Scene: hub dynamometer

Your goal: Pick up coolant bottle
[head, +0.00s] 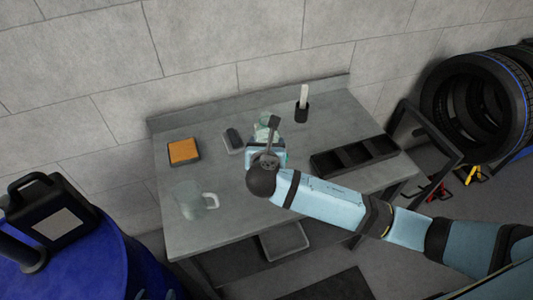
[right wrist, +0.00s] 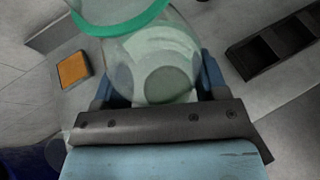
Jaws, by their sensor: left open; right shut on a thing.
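The coolant bottle (head: 264,132) is a pale translucent vessel with green on it, over the back middle of the grey workbench. My right gripper (head: 266,148) is shut on it and partly hides it in the head view. In the right wrist view the clear bottle (right wrist: 155,62) with its green ring lies between the two blue fingers of my right gripper (right wrist: 157,75). I cannot tell whether its base touches the bench. My left gripper is not in view.
The workbench (head: 240,215) also bears an orange-topped block (head: 184,151), a small dark object on a tray (head: 233,138), a clear mug (head: 190,200), a black cup with a white stick (head: 302,105) and a black compartment tray (head: 355,156). A blue drum (head: 85,265) carries a black canister (head: 50,212).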

